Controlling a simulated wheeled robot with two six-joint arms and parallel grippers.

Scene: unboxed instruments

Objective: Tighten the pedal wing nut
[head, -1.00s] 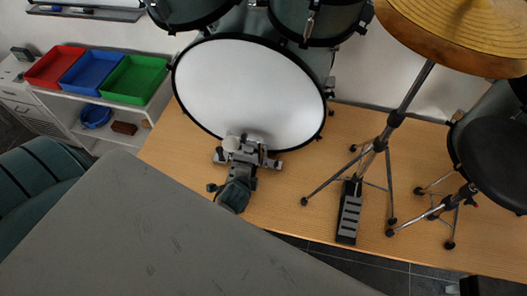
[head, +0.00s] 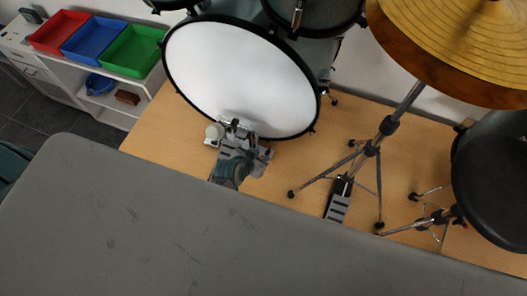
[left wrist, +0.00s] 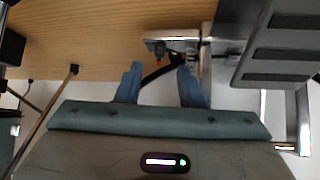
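The bass drum (head: 240,75) with its white head stands on the wooden platform. A dark curved part lies between and just beyond the fingertips. A small dark fitting with a red spot (left wrist: 158,48) is ahead of them, possibly the wing nut. The pedal footboard (left wrist: 282,38) is to the right. My right gripper is not seen.
A cymbal stand (head: 372,147) and hi-hat pedal (head: 338,205) stand to the right, with a black stool seat (head: 490,180) beyond. Red, blue and green trays (head: 133,50) sit on a white shelf at left. Platform (head: 160,135) left of the pedal is clear.

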